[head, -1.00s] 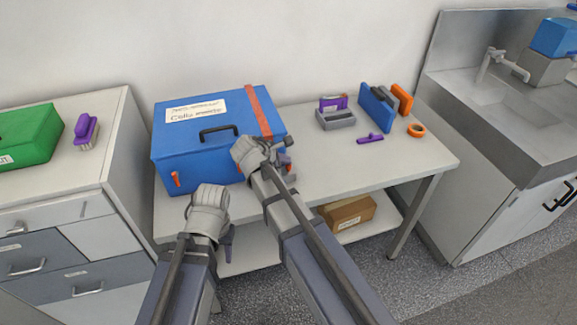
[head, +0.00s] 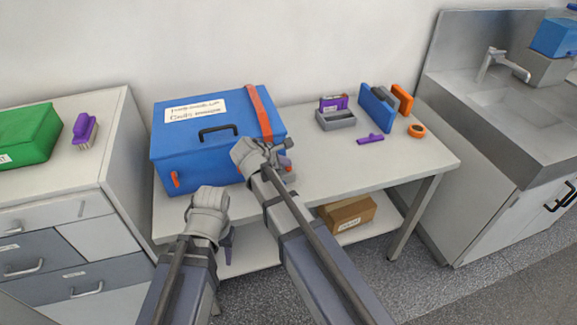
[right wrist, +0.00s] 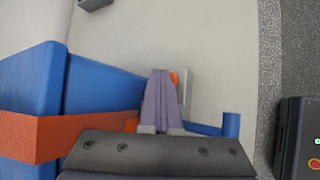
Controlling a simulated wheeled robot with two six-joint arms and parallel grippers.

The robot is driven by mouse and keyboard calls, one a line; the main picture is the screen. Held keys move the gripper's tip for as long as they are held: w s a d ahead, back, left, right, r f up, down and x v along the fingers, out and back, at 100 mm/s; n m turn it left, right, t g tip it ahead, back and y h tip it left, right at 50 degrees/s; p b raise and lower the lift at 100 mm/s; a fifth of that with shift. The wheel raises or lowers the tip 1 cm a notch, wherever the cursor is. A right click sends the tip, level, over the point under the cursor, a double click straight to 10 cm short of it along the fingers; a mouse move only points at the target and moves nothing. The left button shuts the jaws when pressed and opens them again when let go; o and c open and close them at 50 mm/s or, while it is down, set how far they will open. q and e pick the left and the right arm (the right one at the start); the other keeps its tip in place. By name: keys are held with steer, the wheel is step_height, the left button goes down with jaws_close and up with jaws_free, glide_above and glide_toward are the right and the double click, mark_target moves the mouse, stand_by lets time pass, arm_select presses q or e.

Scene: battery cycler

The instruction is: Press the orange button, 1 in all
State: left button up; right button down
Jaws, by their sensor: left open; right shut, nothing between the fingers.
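In the right wrist view, a small orange button (right wrist: 175,78) sits on a light grey plate (right wrist: 186,84) on the table. My right gripper (right wrist: 163,76) is shut and empty, its fingertips right beside the button and partly covering it. I cannot tell whether they touch it. In the head view, my right gripper (head: 284,165) is at the right front of the blue box, and the arm hides most of that spot. My left gripper (head: 228,246) hangs open and empty in front of the table's front edge, low and to the left.
The blue box (head: 185,145) with an orange strap stands close left of my right gripper. Grey, purple, blue and orange items (head: 375,108) stand at the table's right. A cardboard box (head: 348,213) lies on the lower shelf. The table's right front is clear.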

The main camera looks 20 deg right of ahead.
steer(key=shift+r, duration=0.15)
steer(key=shift+r+p, duration=0.75)
steer(key=shift+p, duration=0.2)
step_height(320, 180, up, 5)
steer(key=p, duration=0.5)
stand_by(0.4)
